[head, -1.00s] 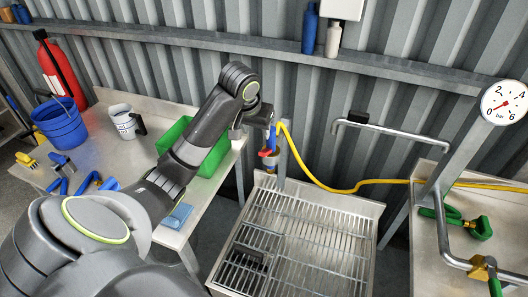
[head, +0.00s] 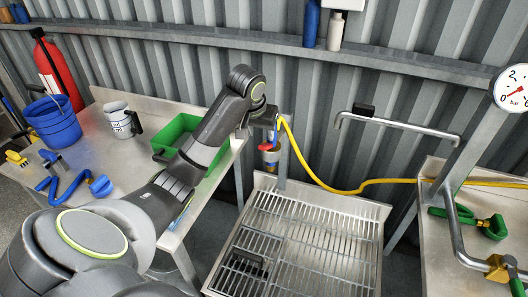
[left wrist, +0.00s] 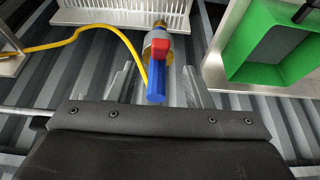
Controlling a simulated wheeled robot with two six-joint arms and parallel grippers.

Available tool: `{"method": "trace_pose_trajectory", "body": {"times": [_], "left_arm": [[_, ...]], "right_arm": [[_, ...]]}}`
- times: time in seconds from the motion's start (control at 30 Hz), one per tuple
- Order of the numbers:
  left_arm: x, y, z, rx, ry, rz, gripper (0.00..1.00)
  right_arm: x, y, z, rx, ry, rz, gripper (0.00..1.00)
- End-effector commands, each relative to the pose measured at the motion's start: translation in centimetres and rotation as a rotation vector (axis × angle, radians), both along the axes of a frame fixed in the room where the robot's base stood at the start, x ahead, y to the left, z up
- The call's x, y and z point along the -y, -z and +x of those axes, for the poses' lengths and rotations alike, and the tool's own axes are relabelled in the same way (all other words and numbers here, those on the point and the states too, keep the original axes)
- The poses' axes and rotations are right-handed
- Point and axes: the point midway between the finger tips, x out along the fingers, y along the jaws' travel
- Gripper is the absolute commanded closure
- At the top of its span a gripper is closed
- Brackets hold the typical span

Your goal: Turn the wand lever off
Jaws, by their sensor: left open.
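The wand stands upright by a metal post at the back of the grated sink. In the left wrist view it shows a blue handle (left wrist: 156,84), a red lever (left wrist: 160,48) and a brass fitting (left wrist: 160,30). In the head view the red lever (head: 265,147) and a bit of blue show just past my left gripper (head: 268,122). My left gripper is open. In the left wrist view its two fingertips (left wrist: 156,86) lie either side of the blue handle, with gaps. The head view partly hides the fingers behind the wrist. My right gripper is not in view.
A yellow hose (head: 345,190) runs right from the wand. The grated sink (head: 362,200) is below. A green tray (head: 178,131) and blue bucket (head: 55,122) stand on the left table. A bent pipe (head: 400,126) and gauge (head: 513,88) are at right.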

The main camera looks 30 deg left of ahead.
Motion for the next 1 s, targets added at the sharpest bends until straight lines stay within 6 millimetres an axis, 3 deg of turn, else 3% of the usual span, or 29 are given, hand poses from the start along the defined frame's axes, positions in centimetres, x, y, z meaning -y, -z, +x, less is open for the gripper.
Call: {"method": "trace_pose_trajectory", "body": {"times": [0.2, 0.4, 0.87, 1.0], "left_arm": [[-0.4, 4.2, 1.7, -0.005, -0.002, -0.002, 0.55], [-0.7, 6.9, 2.8, -0.002, -0.002, -0.001, 0.55], [-0.8, 8.1, 3.3, 0.001, 0.001, 0.002, 0.55], [-0.8, 8.1, 3.3, 0.001, 0.001, 0.002, 0.72]], "right_arm": [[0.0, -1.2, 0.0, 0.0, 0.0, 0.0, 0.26], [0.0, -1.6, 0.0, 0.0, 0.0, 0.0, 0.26], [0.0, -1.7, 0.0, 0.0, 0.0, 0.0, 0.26], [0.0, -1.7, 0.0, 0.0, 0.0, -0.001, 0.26]]}}
